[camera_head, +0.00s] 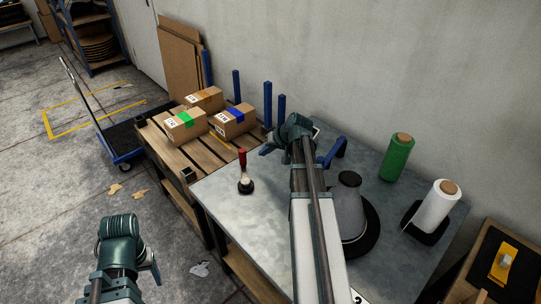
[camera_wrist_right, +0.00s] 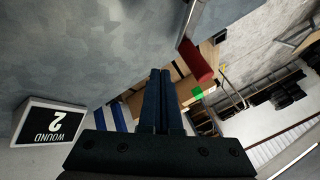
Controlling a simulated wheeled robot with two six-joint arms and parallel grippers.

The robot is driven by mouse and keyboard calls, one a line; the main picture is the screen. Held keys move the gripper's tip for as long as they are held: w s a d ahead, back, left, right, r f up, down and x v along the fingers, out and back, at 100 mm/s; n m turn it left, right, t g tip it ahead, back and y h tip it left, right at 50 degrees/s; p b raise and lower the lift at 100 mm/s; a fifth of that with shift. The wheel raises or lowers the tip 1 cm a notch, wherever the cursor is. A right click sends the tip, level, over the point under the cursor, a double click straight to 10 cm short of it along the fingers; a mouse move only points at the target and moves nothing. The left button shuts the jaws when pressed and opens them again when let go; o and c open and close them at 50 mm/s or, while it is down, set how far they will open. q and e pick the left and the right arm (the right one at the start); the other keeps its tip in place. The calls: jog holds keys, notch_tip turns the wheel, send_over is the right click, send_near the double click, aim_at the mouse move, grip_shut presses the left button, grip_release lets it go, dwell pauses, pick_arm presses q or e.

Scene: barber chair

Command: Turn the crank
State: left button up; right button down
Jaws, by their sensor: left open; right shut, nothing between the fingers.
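A crank with a red grip (camera_head: 242,158) stands upright at the left part of the grey table, above a dark round base. The red grip also shows close in the right wrist view (camera_wrist_right: 196,62), on a bare metal bar. My right gripper (camera_head: 268,149) is over the table, to the right of the grip. In the right wrist view its two dark fingers (camera_wrist_right: 160,74) are shut and empty, apart from the grip. My left gripper (camera_head: 151,268) is open over the floor, left of the table; its fingertips are hard to make out.
A grey cone (camera_head: 347,205) on a black disc stands beside my right arm. A green roll (camera_head: 398,158) and a white roll (camera_head: 437,206) stand at right. Taped boxes (camera_head: 235,121) sit on the wooden pallet table at left. The wrist view shows a "WOUND 2" sign (camera_wrist_right: 48,124).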

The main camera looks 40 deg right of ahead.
aim_at(244, 167)
pick_arm(q)
jog(key=shift+f, duration=0.25)
pick_arm(e)
jog(key=shift+w+a+f, duration=0.15)
jog(key=shift+w+a, duration=0.55)
jog(key=shift+a, duration=0.15)
jog(key=shift+w+a+f, duration=0.1)
jog(key=shift+w+a, duration=0.6)
jog(key=shift+a, duration=0.15)
